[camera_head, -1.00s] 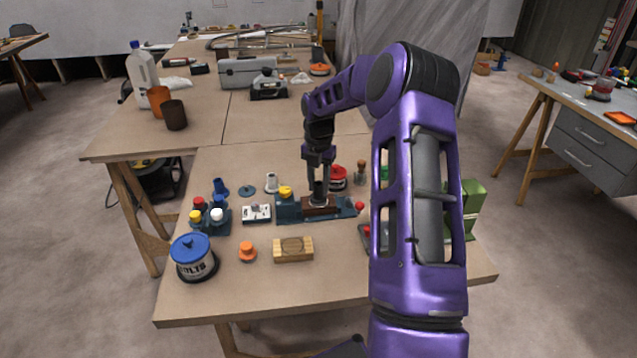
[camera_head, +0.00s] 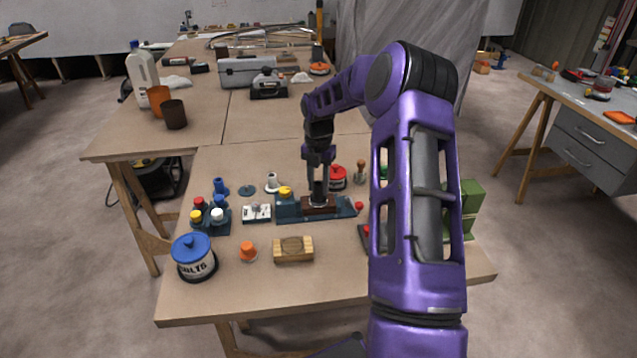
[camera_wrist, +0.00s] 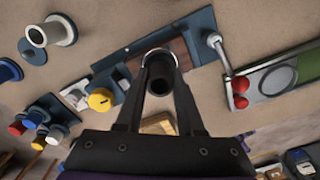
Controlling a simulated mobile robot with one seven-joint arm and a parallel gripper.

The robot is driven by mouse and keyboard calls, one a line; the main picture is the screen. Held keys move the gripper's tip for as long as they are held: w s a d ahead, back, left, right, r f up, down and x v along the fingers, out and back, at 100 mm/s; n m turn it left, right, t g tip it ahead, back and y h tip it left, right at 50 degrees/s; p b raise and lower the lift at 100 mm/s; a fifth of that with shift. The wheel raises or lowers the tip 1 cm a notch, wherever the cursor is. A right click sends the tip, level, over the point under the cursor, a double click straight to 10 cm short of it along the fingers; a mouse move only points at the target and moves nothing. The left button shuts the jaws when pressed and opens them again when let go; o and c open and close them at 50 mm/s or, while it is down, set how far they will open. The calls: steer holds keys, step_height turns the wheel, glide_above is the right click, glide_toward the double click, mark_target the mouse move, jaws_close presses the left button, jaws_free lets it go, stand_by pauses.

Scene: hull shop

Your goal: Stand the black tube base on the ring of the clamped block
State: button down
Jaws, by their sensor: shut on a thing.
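My gripper (camera_wrist: 158,92) is shut on the black tube base (camera_wrist: 161,76), a short dark hollow tube held between the fingertips. In the head view my gripper (camera_head: 318,186) is right over the clamped block (camera_head: 330,209), a dark brown wooden block in a blue-grey clamp (camera_head: 290,210). In the wrist view the block (camera_wrist: 180,50) shows behind the tube, and a pale edge of the ring (camera_wrist: 150,51) curves around the tube's far side. The tube looks roughly upright over the ring. The tube hides most of the ring, and I cannot tell whether they touch.
A yellow knob (camera_head: 286,192) sits at the clamp's left end, and a red-ended clamp handle (camera_wrist: 222,52) is at its right. A red can (camera_head: 338,176) stands close behind. A light wooden block (camera_head: 293,249) and an orange piece (camera_head: 248,251) lie in front.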

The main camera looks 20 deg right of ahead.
steer(key=shift+f, duration=0.65)
steer(key=c, duration=0.8)
jaws_free()
steer(key=shift+r+p, duration=2.35)
steer(key=shift+r, duration=3.2)
